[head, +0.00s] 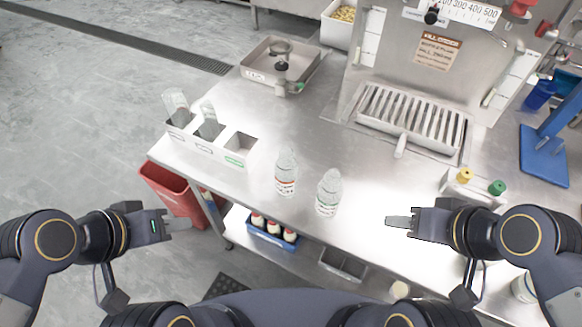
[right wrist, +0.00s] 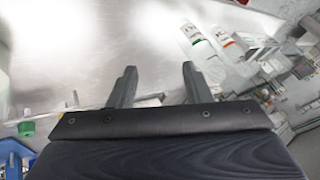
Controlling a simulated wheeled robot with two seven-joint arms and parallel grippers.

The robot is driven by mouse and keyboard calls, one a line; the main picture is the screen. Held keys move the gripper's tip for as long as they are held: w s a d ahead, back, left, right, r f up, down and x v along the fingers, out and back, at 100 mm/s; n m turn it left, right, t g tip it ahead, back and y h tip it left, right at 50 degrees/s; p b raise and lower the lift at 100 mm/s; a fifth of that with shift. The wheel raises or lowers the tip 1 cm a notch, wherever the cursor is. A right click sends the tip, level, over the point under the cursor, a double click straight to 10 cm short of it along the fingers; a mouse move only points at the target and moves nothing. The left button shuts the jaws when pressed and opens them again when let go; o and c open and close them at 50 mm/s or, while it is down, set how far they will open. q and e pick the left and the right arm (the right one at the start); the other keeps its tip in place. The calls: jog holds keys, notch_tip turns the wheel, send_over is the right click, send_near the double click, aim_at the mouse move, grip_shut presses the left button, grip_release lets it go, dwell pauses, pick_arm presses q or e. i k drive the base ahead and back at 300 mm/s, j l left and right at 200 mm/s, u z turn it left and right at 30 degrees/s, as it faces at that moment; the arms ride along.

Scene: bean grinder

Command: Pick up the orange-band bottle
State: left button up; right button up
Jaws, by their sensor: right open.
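The orange-band bottle (head: 286,174) is clear, with a red-orange band, and stands upright on the steel table in the head view. A green-band bottle (head: 328,193) stands just right of it, nearer to me. In the right wrist view the orange band (right wrist: 229,43) shows at the upper right, beside the green-band bottle (right wrist: 194,37). My right gripper (head: 392,221) is right of both bottles, apart from them. Its two fingers (right wrist: 160,72) are open and empty. My left gripper (head: 188,225) is in front of the table's left end, away from the bottles; its finger gap cannot be made out.
A white three-slot rack (head: 213,147) at the table's left holds two clear containers; its green-labelled slot is empty. A metal tray (head: 262,76) and a grated machine (head: 410,118) stand behind. Yellow and green knobs (head: 480,182) are at right. A red bin (head: 172,190) stands below left.

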aim_at(286, 167)
jog(key=j+z, duration=0.15)
jog(key=j, duration=0.25)
jog(key=k+j+z, duration=0.1)
jog(key=j, duration=0.3)
jog(key=k+j+z, duration=0.15)
jog(key=j, duration=0.25)
